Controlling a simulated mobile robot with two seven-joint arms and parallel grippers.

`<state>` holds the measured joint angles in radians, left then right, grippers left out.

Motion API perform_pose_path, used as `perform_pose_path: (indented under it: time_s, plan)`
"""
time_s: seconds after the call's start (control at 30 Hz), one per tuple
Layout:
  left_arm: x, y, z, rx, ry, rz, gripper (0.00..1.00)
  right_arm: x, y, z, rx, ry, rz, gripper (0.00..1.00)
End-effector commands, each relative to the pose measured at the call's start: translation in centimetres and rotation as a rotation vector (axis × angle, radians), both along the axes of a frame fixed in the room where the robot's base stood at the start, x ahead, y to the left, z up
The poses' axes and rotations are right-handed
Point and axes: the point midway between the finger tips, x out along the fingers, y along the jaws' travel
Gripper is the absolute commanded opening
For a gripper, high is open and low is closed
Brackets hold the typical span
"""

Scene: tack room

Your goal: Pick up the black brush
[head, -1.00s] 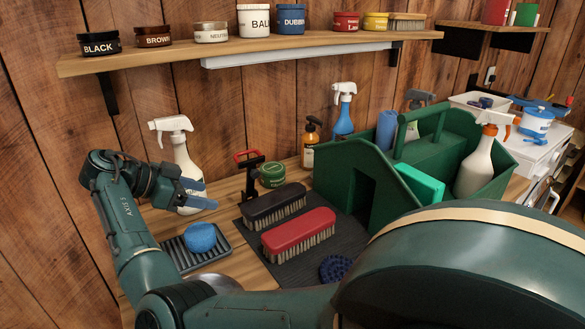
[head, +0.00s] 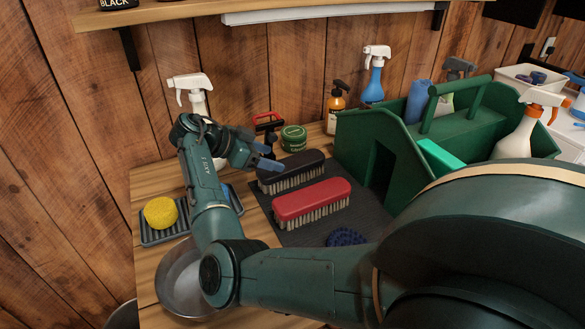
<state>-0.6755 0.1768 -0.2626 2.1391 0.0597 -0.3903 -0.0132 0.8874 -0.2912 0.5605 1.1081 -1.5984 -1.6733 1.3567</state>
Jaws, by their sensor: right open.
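The black brush (head: 291,172) lies bristles down on the dark mat (head: 344,214), at the end of the counter near the wall. My right gripper (head: 269,157) is open, its blue fingers by the left end of the black brush. I cannot tell whether they touch it. The gripper overlaps a little of that end. A red brush (head: 312,199) lies parallel to the black one, just in front of it. My left gripper is not in view.
A green tote (head: 361,143) stands right of the brushes. A green tin (head: 293,138) and a red-handled tool (head: 267,121) stand behind. A yellow sponge (head: 160,213) sits on a ribbed tray (head: 150,237) at left. A metal bowl (head: 180,283) and a round blue brush (head: 345,237) are in front.

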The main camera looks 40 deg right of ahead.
Motion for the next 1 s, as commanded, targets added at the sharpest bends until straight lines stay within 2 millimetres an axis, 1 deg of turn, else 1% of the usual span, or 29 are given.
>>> perform_pose_path:
  time_s: [0.17, 0.3, 0.43, 0.53, 0.73, 1.0]
  plan:
    - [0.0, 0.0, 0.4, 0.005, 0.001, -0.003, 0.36, -0.4, -1.1, -0.6, 0.000, 0.001, -0.001, 0.61]
    - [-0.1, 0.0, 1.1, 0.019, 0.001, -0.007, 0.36, -1.1, -2.7, -1.7, 0.001, 0.002, -0.001, 0.61]
    - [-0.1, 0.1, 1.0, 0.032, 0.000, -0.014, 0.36, -1.5, -4.0, -2.8, 0.000, 0.001, 0.000, 0.61]
    - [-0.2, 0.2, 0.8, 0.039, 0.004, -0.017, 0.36, -1.5, -4.3, -3.1, 0.000, -0.001, 0.001, 0.61]
    - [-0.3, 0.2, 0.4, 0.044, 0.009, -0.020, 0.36, -1.5, -4.3, -3.2, 0.001, -0.001, 0.002, 0.61]
    - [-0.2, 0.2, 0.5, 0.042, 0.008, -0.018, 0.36, -1.5, -4.3, -3.2, 0.001, -0.001, 0.002, 0.39]
